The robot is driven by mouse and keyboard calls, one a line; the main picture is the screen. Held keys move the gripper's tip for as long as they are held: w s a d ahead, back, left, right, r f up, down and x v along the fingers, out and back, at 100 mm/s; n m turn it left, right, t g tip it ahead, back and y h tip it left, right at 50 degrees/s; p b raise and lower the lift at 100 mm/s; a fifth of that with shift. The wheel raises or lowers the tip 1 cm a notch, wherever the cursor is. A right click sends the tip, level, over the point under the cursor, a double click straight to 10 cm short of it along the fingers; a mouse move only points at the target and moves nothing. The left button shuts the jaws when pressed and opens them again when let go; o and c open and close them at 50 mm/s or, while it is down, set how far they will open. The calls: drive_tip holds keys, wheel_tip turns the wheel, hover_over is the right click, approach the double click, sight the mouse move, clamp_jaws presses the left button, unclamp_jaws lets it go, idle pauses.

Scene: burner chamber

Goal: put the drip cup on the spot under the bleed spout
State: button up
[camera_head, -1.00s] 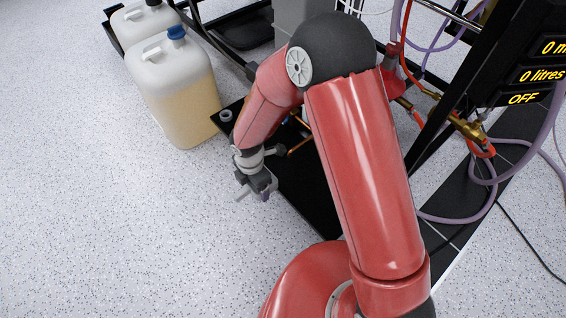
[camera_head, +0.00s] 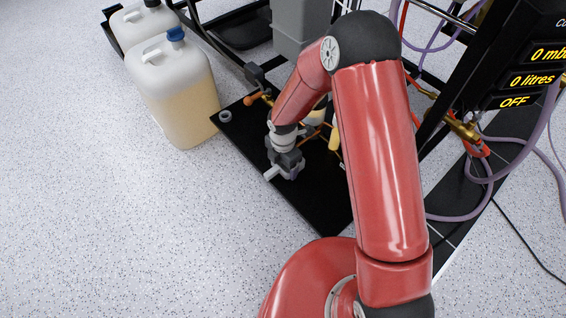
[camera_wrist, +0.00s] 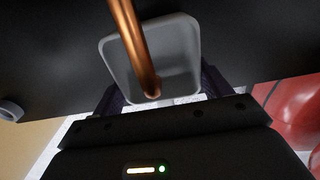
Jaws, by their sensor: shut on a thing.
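The drip cup (camera_wrist: 184,45) is a grey, square, open-topped cup in the wrist view. My gripper (camera_wrist: 160,92) is shut on it, with a dark finger along each side. The copper bleed spout (camera_wrist: 135,42) crosses over the cup, and its lower end shows within the cup's opening. I cannot tell the height gap between them. In the head view my gripper (camera_head: 286,168) is low over the black plate (camera_head: 322,205), and the cup is hard to make out there. The spot under the spout is hidden, and I cannot tell whether the cup touches the plate.
A cream jerrycan with a blue cap (camera_head: 180,92) stands left of the plate, another (camera_head: 143,24) behind it. A small grey ring (camera_head: 225,116) lies at the plate's left corner. Brass fittings and hoses (camera_head: 465,128) are at right. Open floor (camera_head: 110,220) lies front left.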

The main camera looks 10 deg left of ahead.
drive_tip(key=shift+f, duration=0.2)
drive_tip(key=o, duration=1)
drive_tip(key=shift+r, duration=0.1)
